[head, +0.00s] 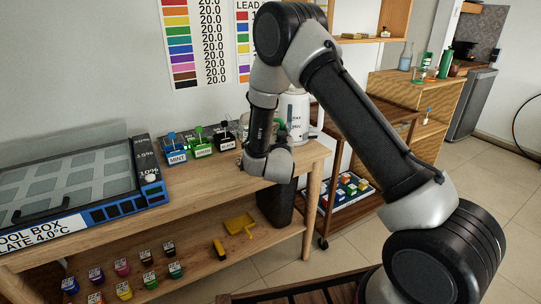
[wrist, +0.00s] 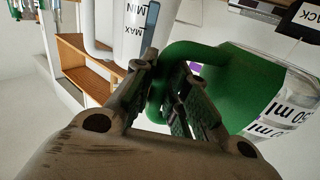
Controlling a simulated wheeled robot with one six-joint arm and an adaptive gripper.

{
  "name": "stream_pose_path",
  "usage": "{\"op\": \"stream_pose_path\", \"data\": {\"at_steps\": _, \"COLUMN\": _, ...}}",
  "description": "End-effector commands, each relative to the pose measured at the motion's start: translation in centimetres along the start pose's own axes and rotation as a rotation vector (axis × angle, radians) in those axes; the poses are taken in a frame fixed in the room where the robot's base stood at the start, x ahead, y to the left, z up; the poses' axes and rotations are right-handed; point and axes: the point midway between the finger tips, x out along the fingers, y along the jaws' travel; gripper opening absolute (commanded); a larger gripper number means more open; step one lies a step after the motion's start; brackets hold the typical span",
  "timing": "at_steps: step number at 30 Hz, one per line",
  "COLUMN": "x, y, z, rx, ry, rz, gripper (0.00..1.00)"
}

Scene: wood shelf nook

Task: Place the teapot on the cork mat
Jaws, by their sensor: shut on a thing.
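In the wrist view my gripper (wrist: 170,82) is shut on the curved green handle (wrist: 180,52) of a green vessel (wrist: 232,88). Clear walls with ml markings show at the vessel's right; I cannot tell whether they belong to it. The green vessel is the likeliest teapot, but its full shape is cut off. In the head view a bit of green shows behind my arm, above the wooden bench, and my fingers are mostly hidden. I cannot make out the cork mat in either view.
A white container marked MAX and MIN (head: 297,112) stands close behind my wrist. Small blue, green and black labelled items (head: 200,143) stand left of it. A cool box (head: 70,195) fills the left of the wooden bench (head: 215,187). A wooden cart (head: 345,155) is at right.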

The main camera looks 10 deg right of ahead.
Motion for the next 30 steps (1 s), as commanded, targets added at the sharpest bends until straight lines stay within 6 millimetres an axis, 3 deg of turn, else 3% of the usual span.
{"op": "stream_pose_path", "data": {"at_steps": 3, "x": 0.0, "y": 0.2, "z": 2.4, "rx": -0.003, "ry": -0.002, "rz": 0.001, "gripper": 0.0}}
{"op": "stream_pose_path", "data": {"at_steps": 15, "x": 0.0, "y": 0.5, "z": 7.5, "rx": -0.002, "ry": 0.001, "rz": 0.0, "gripper": 0.0}}
{"op": "stream_pose_path", "data": {"at_steps": 27, "x": 0.0, "y": 0.5, "z": 8.1, "rx": -0.001, "ry": 0.002, "rz": -0.001, "gripper": 0.0}}
{"op": "stream_pose_path", "data": {"at_steps": 28, "x": 0.0, "y": 0.5, "z": 8.2, "rx": -0.002, "ry": 0.001, "rz": -0.001, "gripper": 0.17}}
{"op": "stream_pose_path", "data": {"at_steps": 30, "x": 0.0, "y": 0.5, "z": 8.2, "rx": -0.002, "ry": 0.001, "rz": -0.001, "gripper": 0.3}}
